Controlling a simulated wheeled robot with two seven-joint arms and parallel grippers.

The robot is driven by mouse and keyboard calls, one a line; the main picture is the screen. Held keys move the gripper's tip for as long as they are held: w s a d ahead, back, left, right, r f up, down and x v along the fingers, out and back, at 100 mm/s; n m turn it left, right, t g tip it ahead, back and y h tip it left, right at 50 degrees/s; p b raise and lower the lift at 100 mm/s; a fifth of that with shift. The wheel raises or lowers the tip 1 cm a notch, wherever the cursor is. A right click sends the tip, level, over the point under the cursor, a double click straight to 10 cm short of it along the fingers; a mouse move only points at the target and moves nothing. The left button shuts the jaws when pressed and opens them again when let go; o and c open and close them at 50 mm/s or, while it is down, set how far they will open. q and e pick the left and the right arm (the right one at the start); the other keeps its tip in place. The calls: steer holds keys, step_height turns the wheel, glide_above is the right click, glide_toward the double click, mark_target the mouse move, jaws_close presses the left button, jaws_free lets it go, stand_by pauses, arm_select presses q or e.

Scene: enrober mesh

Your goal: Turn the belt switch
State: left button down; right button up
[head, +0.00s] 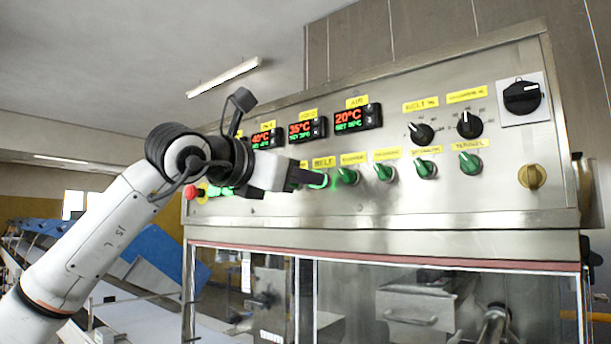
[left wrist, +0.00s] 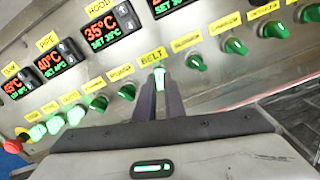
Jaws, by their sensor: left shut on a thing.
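The belt switch (left wrist: 159,80) is a green knob under the yellow BELT label (left wrist: 152,56) on the panel. In the left wrist view it sits between the tips of my left gripper (left wrist: 160,92). In the head view the left gripper (head: 312,180) reaches the panel from the left, just below the BELT label (head: 323,162). It is shut on the switch, whose knob is largely hidden by the fingers there. The knob looks bright green in the wrist view. My right gripper is in neither view.
Green knobs stand close on both sides, such as one to the right (head: 347,175). A red emergency button (head: 190,192) is at the panel's left end. Temperature displays (head: 307,129) are above, and black dials (head: 421,133) further right. A glazed housing is below.

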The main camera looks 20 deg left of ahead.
arm_select(q)
steer(key=shift+m, duration=1.3)
steer(key=c, duration=1.8)
jaws_free()
steer(key=shift+c, duration=0.2)
steer(key=b+v, duration=0.3)
steer(key=v, duration=0.7)
steer(key=shift+s, duration=0.2)
